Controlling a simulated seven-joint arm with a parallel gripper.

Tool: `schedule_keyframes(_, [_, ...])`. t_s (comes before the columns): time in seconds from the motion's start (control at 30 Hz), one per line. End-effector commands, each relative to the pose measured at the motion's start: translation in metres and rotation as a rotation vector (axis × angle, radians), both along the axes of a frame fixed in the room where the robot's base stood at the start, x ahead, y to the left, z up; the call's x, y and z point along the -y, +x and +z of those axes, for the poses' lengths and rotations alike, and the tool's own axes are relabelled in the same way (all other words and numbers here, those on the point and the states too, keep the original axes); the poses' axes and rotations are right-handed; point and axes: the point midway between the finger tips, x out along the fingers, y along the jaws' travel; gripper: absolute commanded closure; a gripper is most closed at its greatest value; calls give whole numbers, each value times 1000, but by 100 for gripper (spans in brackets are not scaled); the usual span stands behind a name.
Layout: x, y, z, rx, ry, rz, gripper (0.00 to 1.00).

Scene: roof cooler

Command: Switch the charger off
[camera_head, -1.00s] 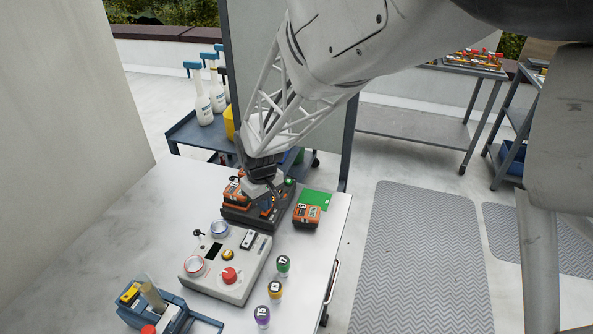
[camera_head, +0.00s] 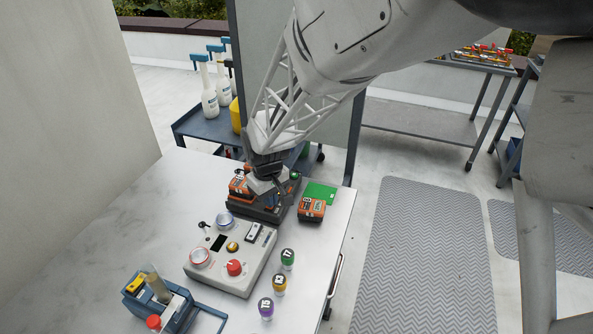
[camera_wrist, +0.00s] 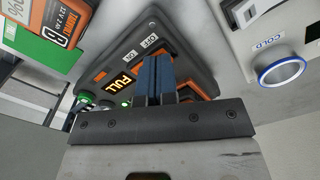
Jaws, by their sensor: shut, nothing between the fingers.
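The dark grey charger (camera_head: 265,213) stands at the back of the white table, with an orange battery (camera_head: 239,187) in its left part. My gripper (camera_head: 278,196) is over the charger. Its blue fingers (camera_wrist: 155,68) are shut and empty, pointing at the charger face just below the ON and OFF labels. They hide the switch there, so its position and any contact cannot be told.
A loose orange battery (camera_head: 311,210) lies by a green mat (camera_head: 321,193) right of the charger. A grey control box (camera_head: 222,274) with a red knob stands in front. Several coloured-top vials (camera_head: 287,259) stand right of it. A blue holder (camera_head: 172,309) is front left.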

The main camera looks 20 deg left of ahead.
Motion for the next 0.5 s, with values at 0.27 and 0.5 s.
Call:
schedule_keyframes(0.27, [0, 0, -3, 0, 0, 0, 100])
schedule_keyframes(0.5, [0, 0, -2, 0, 0, 0, 100])
